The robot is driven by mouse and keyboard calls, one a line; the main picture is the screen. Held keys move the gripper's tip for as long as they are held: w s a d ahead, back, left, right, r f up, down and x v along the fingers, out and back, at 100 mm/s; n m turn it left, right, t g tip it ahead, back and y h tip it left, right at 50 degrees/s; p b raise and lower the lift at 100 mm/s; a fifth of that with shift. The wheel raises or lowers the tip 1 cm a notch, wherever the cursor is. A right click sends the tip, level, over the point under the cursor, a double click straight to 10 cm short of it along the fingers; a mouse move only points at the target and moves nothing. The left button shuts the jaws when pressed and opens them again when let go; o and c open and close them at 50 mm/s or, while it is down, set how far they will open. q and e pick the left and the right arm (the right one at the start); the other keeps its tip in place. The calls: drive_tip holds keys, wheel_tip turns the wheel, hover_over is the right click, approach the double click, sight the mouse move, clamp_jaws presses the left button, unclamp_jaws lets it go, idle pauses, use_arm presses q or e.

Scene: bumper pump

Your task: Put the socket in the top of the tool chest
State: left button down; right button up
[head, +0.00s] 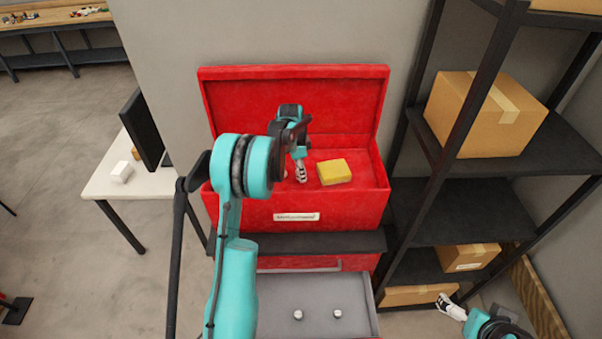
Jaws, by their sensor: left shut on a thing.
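The red tool chest (240,211) stands ahead with its lid up and its top compartment open. My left arm reaches over it, and my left gripper (301,174) points down inside the top compartment, left of a yellow block. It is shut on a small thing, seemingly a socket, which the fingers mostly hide. Two small silvery pieces that look like sockets, one on the left (298,314) and one on the right (337,313), lie in the open grey drawer (275,290) below. My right gripper (444,300) is low at the right, too small to tell if open.
The yellow block (334,172) sits in the top compartment. A black shelf rack (470,210) with cardboard boxes (480,115) stands close on the right. A white table (130,180) with a dark monitor (143,128) is at the left.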

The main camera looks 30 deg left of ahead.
use_arm(q)
drive_tip(key=shift+w+f, duration=0.2)
drive_tip(key=shift+f, duration=0.65)
drive_tip(key=shift+s, duration=0.15)
drive_tip(key=shift+f, duration=0.1)
drive_tip(key=c, duration=1.3)
unclamp_jaws()
drive_tip(key=shift+o, duration=0.8)
